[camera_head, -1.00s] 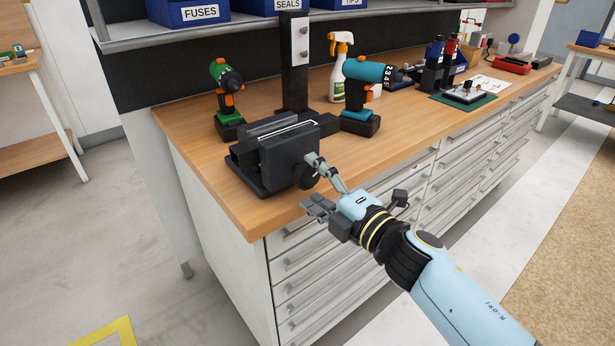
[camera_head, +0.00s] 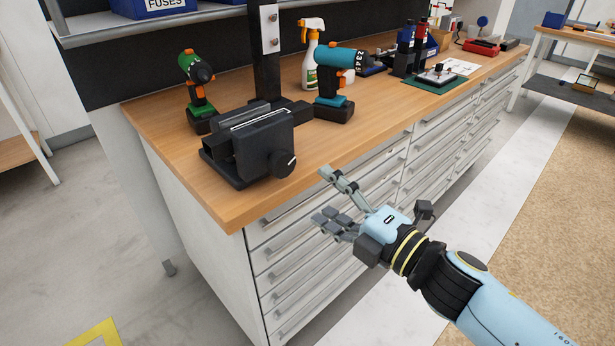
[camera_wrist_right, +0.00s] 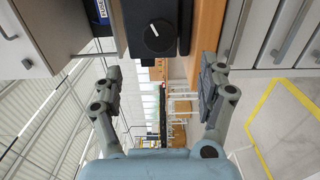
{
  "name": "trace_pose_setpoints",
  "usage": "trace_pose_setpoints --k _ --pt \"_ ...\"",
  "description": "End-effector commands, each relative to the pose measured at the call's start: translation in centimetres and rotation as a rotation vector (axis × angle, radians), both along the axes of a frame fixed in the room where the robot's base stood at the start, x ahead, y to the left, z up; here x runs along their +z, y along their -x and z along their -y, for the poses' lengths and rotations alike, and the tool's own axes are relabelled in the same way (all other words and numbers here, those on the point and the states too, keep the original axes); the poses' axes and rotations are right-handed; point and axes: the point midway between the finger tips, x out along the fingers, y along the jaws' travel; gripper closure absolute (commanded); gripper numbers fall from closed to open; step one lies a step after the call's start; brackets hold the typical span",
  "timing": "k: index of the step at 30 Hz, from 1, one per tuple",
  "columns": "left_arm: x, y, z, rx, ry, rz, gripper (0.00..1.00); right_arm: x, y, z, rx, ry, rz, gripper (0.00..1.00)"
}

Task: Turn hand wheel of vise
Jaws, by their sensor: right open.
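The dark grey vise (camera_head: 245,145) sits on the near left end of the wooden workbench in the head view. Its round black hand wheel (camera_head: 283,163) faces the bench's front edge. The wheel also shows in the right wrist view (camera_wrist_right: 159,35), with a light mark line across it. My right gripper (camera_head: 324,196) is open and empty, in front of the drawers to the right of the wheel and apart from it. In the right wrist view the two fingers (camera_wrist_right: 160,88) are spread wide, with the wheel beyond them. My left gripper is not in view.
A green drill (camera_head: 198,90) stands behind the vise and a teal drill (camera_head: 338,82) to its right. A spray bottle (camera_head: 311,60) stands farther back. The workbench (camera_head: 365,130) has drawers below its front edge. The floor in front is clear.

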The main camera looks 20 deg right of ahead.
Motion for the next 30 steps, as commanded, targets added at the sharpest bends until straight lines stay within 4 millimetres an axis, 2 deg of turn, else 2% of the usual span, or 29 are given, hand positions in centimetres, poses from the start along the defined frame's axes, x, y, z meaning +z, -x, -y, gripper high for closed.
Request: trace_pose_setpoints --k 5,8,12,16,19,23,26,30 --pt "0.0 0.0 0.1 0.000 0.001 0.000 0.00 -0.1 0.0 0.0 -0.002 0.069 0.019 0.24" --pt "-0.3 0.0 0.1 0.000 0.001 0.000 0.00 0.6 -0.4 -0.3 0.006 0.385 0.116 0.24" --pt "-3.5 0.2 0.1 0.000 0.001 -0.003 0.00 0.6 -0.9 -0.9 -0.006 0.991 0.317 0.24" --pt "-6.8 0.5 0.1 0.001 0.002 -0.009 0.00 0.6 -1.2 -1.0 -0.048 1.412 0.447 0.24" --pt "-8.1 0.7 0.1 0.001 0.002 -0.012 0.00 0.5 -1.1 -1.1 -0.066 1.493 0.472 0.24" --pt "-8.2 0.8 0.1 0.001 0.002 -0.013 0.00 0.2 -1.5 -1.3 -0.068 1.483 0.469 0.24" --pt "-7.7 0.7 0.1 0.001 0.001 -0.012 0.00 0.6 -2.7 -1.6 -0.070 1.481 0.469 0.24" --pt "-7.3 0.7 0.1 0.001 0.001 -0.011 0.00 0.7 -5.3 -2.3 -0.069 1.480 0.469 0.24"
